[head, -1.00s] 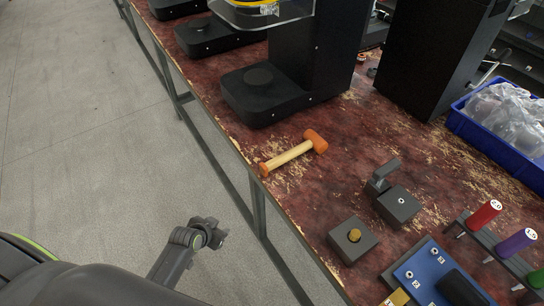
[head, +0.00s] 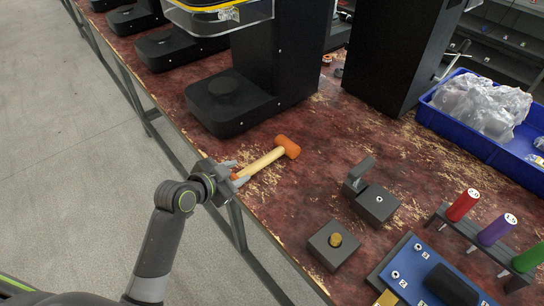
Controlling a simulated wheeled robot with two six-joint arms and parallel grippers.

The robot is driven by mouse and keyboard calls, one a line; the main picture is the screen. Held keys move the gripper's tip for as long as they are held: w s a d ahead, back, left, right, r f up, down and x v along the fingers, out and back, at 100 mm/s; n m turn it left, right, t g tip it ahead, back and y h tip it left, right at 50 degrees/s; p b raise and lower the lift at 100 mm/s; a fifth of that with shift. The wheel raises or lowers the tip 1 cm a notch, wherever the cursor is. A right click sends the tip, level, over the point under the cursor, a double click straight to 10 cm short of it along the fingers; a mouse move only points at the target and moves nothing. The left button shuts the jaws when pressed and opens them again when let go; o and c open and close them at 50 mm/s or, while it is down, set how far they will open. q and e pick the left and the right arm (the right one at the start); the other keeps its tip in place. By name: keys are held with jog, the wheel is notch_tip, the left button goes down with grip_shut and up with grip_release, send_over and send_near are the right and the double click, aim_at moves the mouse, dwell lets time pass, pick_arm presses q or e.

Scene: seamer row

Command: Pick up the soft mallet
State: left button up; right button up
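The soft mallet (head: 264,161) lies on the worn red-brown bench top, with an orange head, a pale wooden handle and an orange handle end near the bench's edge. Its head points to the back right. My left gripper (head: 236,174) is at the handle end, with its fingers apart on either side of it. It partly hides the handle end, and I cannot tell whether the fingers touch it. My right gripper is not in view.
A black seamer (head: 232,104) stands just behind the mallet. A grey block with a lever (head: 374,205), a block with a brass knob (head: 335,240) and a blue board (head: 412,265) lie to the right. A blue crate (head: 467,138) of plastic bags stands at the right.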

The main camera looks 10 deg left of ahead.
aim_at(262, 161)
pick_arm(q)
jog(key=x, duration=0.6)
jog(key=shift+w+d+f, duration=0.1)
jog(key=shift+w+f, duration=0.1)
jog(key=shift+w, duration=0.1)
jog(key=shift+d+x, duration=0.15)
jog(key=shift+x, duration=1.15)
jog(key=shift+d+x, duration=0.15)
jog(key=shift+x, duration=1.2)
jog(key=shift+r, duration=0.15)
jog(key=shift+s, duration=0.1)
jog(key=shift+r, duration=0.1)
grip_shut()
